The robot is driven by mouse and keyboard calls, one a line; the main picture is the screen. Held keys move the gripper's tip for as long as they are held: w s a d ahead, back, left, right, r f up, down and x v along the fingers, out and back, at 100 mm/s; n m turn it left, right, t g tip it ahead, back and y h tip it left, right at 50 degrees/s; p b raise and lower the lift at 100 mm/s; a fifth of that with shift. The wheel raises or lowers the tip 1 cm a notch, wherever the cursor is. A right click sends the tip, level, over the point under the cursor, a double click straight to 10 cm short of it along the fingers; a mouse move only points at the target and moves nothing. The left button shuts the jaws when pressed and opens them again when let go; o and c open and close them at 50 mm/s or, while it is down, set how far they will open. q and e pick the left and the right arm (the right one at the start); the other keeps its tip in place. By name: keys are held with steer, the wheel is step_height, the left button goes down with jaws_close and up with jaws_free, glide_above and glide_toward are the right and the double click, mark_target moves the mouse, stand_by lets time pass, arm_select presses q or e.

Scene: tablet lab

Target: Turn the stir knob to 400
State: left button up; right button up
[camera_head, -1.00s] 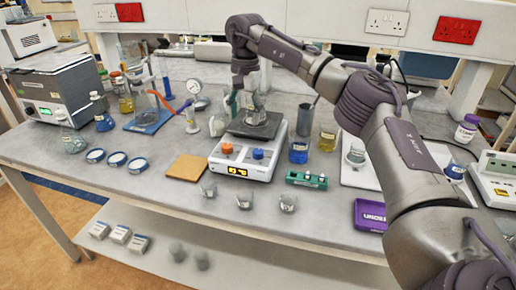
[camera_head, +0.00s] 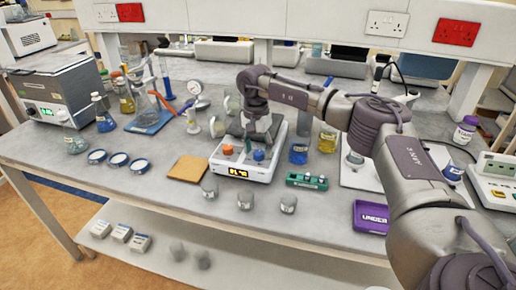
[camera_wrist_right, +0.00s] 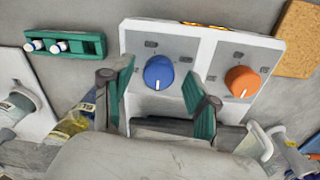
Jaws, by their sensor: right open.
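The white hotplate stirrer (camera_head: 222,168) stands mid-bench with an orange knob (camera_head: 228,149), a blue knob (camera_head: 259,155) and a lit display (camera_head: 239,172). I cannot read which knob is for stirring. My right gripper (camera_head: 258,138) is over the stirrer, just behind the blue knob. In the right wrist view my open right gripper (camera_wrist_right: 159,76) has one green-padded finger on each side of the blue knob (camera_wrist_right: 159,72), with gaps. The blue knob's white mark points down in that view. The orange knob (camera_wrist_right: 242,81) is outside the fingers. My left gripper is not in view.
A cork-coloured mat (camera_head: 187,169) lies left of the stirrer. A green rack (camera_head: 307,181) sits to its right, with a blue-liquid beaker (camera_head: 298,153) behind it. Several small glass vessels (camera_head: 249,199) stand along the front. A purple box (camera_head: 371,217) is at front right.

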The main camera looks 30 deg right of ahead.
steer(key=shift+f, duration=0.25)
jaws_close()
